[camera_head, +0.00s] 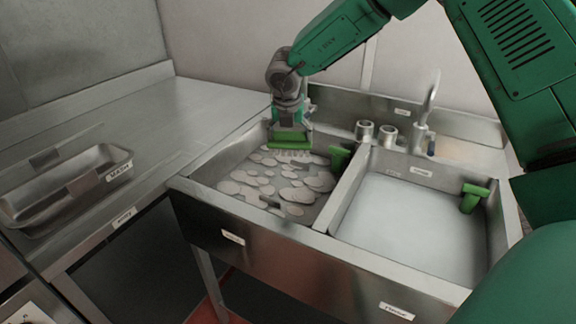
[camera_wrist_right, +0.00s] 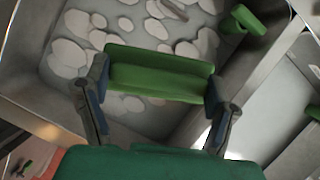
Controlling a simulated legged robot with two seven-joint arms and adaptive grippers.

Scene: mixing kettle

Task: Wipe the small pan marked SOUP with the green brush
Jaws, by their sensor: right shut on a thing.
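My right gripper (camera_head: 290,122) is shut on a green brush (camera_head: 290,142) and holds it over the left sink basin (camera_head: 225,160). The bristles point down over pale round patches in the basin; I cannot tell if they touch. In the right wrist view, the green brush (camera_wrist_right: 160,75) lies across between both fingers of my right gripper (camera_wrist_right: 153,92). A shallow metal pan (camera_head: 70,185) with a white label sits on the left counter, but I cannot clearly read SOUP on it. My left gripper is out of view.
The right basin (camera_head: 400,220) holds a pale flat surface. A faucet (camera_head: 427,110) and two metal cylinders (camera_head: 376,132) stand behind. The counter's middle (camera_head: 170,125) is clear.

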